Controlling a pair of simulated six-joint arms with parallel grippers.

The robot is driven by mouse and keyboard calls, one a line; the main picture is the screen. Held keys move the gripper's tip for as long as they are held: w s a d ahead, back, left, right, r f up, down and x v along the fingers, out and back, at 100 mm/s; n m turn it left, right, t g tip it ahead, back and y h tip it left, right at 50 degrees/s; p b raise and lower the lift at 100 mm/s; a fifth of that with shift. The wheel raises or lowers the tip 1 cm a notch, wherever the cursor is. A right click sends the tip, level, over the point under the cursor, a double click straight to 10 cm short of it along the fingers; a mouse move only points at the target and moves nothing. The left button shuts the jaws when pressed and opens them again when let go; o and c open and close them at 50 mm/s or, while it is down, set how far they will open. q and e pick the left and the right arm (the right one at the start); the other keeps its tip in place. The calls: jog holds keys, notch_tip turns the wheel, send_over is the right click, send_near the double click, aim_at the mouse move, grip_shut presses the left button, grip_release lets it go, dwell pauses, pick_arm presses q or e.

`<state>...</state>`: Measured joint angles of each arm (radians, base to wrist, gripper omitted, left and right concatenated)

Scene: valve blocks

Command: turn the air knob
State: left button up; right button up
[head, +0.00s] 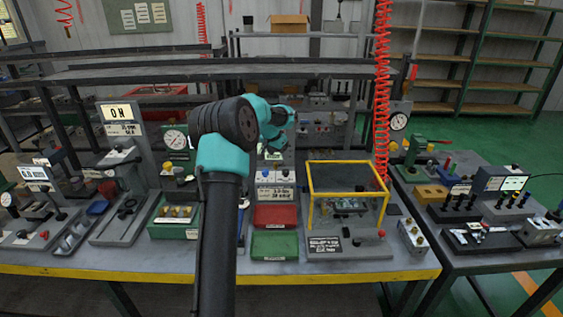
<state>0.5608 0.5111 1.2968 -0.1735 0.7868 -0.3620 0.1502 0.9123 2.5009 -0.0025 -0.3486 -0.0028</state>
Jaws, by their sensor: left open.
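My left arm reaches up from the bottom middle and bends over the bench. Its left gripper (272,143) is small and partly hidden by my own arm. It points down above a small valve block (268,176) with a blue knob (268,155) and white label plates. The gripper looks apart from the knob, but the gap is hard to judge. Which knob is the air knob cannot be read at this size. A pressure gauge (174,139) stands on a panel left of my arm. My right gripper is not in view.
A red tray (275,217) and a green tray (274,246) lie in front of the valve block. A yellow-framed guard box (348,192) stands to the right. A red coiled hose (381,90) hangs behind it. A block with brass knobs (176,212) stands left of my arm.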

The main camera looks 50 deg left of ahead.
pick_arm(q)
jog(key=v, duration=0.6)
jog(key=shift+r, duration=0.1)
